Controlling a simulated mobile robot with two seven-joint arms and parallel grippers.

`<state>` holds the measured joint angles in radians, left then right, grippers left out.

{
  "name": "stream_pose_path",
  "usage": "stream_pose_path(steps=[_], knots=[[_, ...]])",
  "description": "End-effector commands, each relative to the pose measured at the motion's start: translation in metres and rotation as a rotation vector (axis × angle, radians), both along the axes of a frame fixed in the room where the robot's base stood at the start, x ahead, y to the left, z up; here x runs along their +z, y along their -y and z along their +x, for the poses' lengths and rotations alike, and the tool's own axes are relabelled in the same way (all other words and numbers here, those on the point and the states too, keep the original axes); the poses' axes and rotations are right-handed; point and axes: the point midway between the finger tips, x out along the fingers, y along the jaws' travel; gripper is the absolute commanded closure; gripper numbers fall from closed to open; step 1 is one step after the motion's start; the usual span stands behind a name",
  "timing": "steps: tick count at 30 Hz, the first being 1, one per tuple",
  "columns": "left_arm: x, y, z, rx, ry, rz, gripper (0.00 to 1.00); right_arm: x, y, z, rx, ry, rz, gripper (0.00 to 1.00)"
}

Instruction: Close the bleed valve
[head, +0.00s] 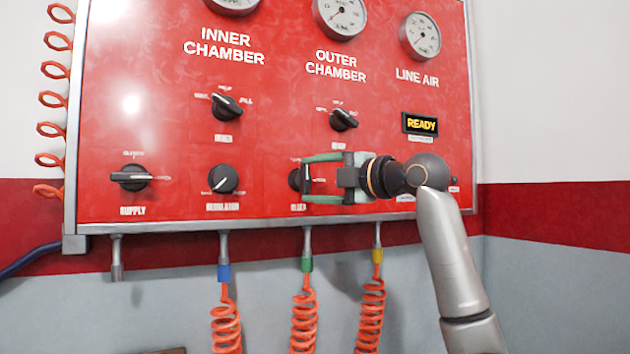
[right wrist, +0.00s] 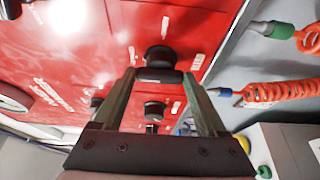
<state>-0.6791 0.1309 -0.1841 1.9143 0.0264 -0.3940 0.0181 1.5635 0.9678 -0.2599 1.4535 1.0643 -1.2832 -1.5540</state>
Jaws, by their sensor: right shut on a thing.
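The bleed valve (head: 294,179) is a round black knob with a raised bar handle, low on the red panel. Its label below is partly hidden by my gripper. My right gripper (head: 306,178) reaches in from the right, its green fingers above and below the knob, shut on the handle. The handle stands about upright in the head view. In the right wrist view the bleed valve knob (right wrist: 160,57) sits at the fingertips, its bar spanning between the two fingers of my right gripper (right wrist: 160,78). My left gripper is not in view.
The regulator knob (head: 223,179) and supply knob (head: 132,178) lie left of the valve. Two selector knobs (head: 227,106) (head: 343,119) sit above. A READY display (head: 420,124) is at right. Coiled orange hoses (head: 304,320) hang below the panel.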

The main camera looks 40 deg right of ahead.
Motion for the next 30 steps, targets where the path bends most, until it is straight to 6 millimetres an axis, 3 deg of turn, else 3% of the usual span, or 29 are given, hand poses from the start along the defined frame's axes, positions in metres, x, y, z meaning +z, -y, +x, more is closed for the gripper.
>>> stream_pose_path(steps=[12,13,19,26,30], knots=[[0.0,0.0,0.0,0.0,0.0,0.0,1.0,-0.002,-0.001,0.001,0.002,-0.008,-0.01,0.81],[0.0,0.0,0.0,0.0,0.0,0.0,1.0,-0.002,-0.001,0.001,0.002,-0.009,-0.01,0.22],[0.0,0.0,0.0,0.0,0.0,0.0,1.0,-0.001,-0.001,0.001,0.002,-0.005,-0.007,0.0],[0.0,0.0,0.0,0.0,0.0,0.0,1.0,-0.001,-0.001,0.0,0.001,-0.003,-0.006,0.0],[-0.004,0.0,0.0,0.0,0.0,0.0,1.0,-0.001,0.001,-0.011,0.0,0.001,-0.007,0.0]])
